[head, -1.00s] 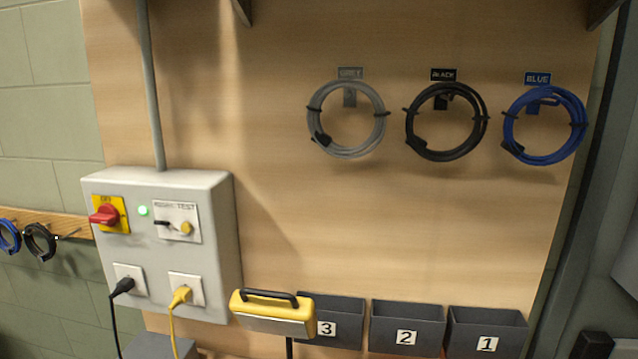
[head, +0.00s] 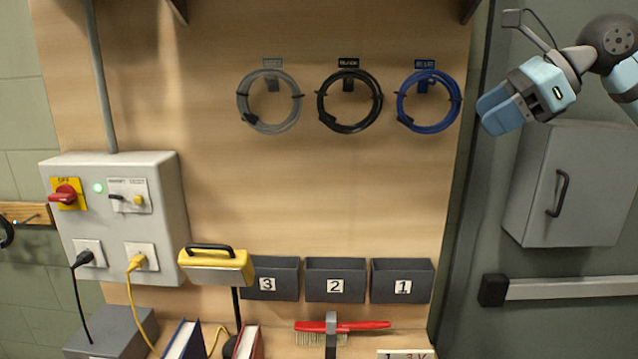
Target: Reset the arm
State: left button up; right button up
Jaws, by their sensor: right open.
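My right gripper (head: 492,116) is at the upper right, raised in front of the grey door, with its blue fingers toward the wooden panel. It is open, and nothing shows in it. It is to the right of the blue cable coil (head: 400,104), with a gap between them in the picture. My right arm comes in from the right edge. My left gripper is out of view.
A grey cabinet (head: 540,226) with a handle and a push bar (head: 560,289) are below my right arm. Grey and black coils hang on the panel.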

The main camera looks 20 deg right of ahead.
jog(key=a+f+m+y, duration=0.35)
jog(key=a+y, duration=0.25)
jog(key=a, duration=0.3)
jog(key=a+f+m+y, duration=0.2)
jog(key=a+f+y, duration=0.2)
jog(key=a+y, duration=0.3)
jog(key=s+d+f+m+t+h, duration=0.1)
jog(key=d+f+m+t+h, duration=0.3)
jog(key=f+m+h, duration=1.15)
jog(key=s+d+f+m+t+h, duration=0.15)
jog(key=f+m+t+h, duration=0.45)
jog(key=f+m, duration=1.05)
jog(key=s+a+f+m+g, duration=0.1)
jog(key=s+f+m+g, duration=0.3)
jog(key=s, duration=0.4)
jog(key=s+a+f+m+g+y, duration=0.1)
jog(key=s+f+m+g, duration=0.1)
jog(key=s+f+g, duration=0.5)
jog(key=s+a+f+m+g, duration=0.1)
jog(key=s+f+m+g, duration=0.2)
jog(key=s, duration=0.6)
jog(key=w+a+f+t+y, duration=0.1)
jog(key=w+a+f+t, duration=0.2)
jog(key=f, duration=0.4)
jog(key=w+a+f+t+y, duration=0.2)
jog(key=w+a+f+t, duration=0.1)
jog(key=f+t, duration=0.2)
jog(key=shift+w+f+n, duration=0.3)
jog(key=shift+f+n, duration=0.05)
jog(key=shift+f, duration=0.9)
